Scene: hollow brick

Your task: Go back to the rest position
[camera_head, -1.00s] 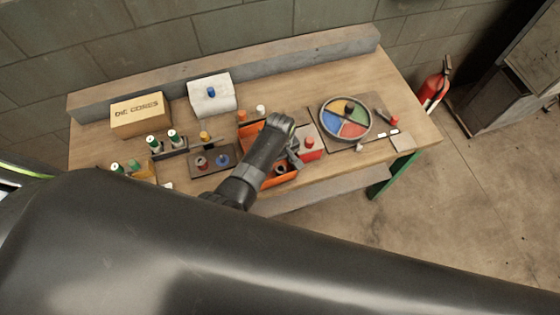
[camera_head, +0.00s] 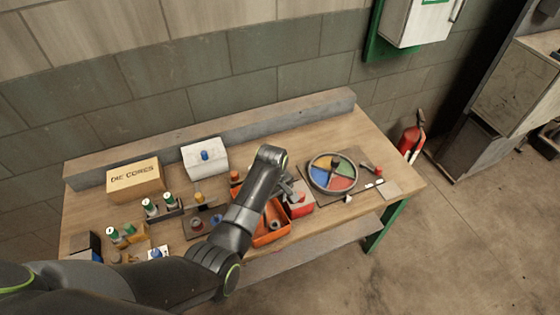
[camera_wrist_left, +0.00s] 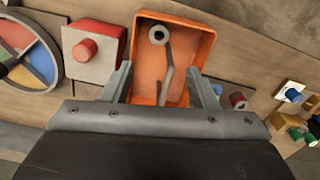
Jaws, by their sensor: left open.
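My left gripper (camera_head: 289,188) is above the orange tray (camera_head: 272,238), close to the red-knobbed box (camera_head: 299,204). In the left wrist view my left gripper (camera_wrist_left: 162,88) has its two fingers wide apart with nothing held between them. Past the fingers lies the orange tray (camera_wrist_left: 205,42) with a grey ring (camera_wrist_left: 158,35) and a grey rod-like piece (camera_wrist_left: 165,80) in it. My left arm hides part of the tray in the head view. My right gripper is not in view.
A wooden workbench (camera_head: 330,215) holds a "DIE CORES" box (camera_head: 134,179), a white block with a blue knob (camera_head: 205,159), green-capped bottles (camera_head: 151,207) and a colour-sectored round dish (camera_head: 333,173). A concrete ledge (camera_head: 230,128) runs along the back. A fire extinguisher (camera_head: 412,138) stands right.

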